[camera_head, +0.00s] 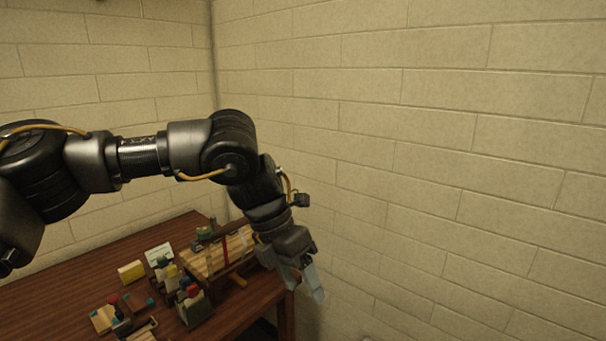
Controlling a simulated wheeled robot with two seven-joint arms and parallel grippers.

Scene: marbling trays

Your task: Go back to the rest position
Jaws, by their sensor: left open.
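My left arm comes in from the left and bends downward at its elbow. My left gripper (306,287) hangs at the end, pointing down, by the right edge of the wooden table (75,285). Its fingers are open, with nothing seen between them. It overlaps the right end of a wooden rack or tray (205,264) in the picture; I cannot tell whether they touch. My right gripper is not in view.
Several small bottles with coloured caps stand in a holder (196,312) on the table. A yellow block (131,271), a white card (159,254) and small wooden pieces (103,318) lie nearby. A pale block wall (450,180) rises close behind and to the right.

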